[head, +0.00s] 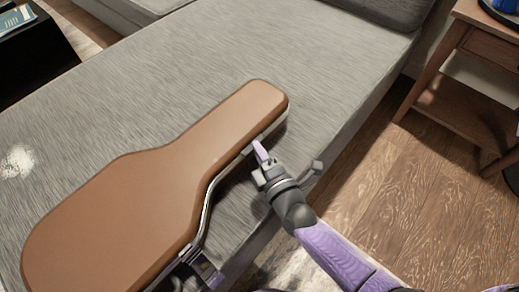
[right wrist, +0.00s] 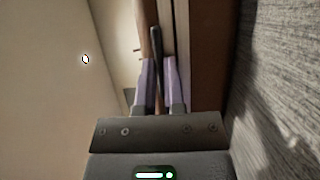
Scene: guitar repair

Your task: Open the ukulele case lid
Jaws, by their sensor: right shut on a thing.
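The brown ukulele case (head: 130,210) lies flat on the grey bed, its narrow neck end pointing up and right. Its lid looks closed, with a pale metallic rim along the right side. My right gripper (head: 260,152) is at that side, by the neck part. In the right wrist view its two purple fingers (right wrist: 160,85) close around a thin dark edge piece of the case lid. The exact spot of contact is partly hidden. A dark and purple part at the bottom edge of the head view, beside the case, may be my left gripper (head: 205,270); its fingers are not clear.
The grey bed (head: 150,75) has free room left of and beyond the case. Its edge runs close to the case's right side, with wooden floor (head: 400,190) below. A wooden side table (head: 465,85) stands at the upper right, a black table (head: 35,60) at upper left.

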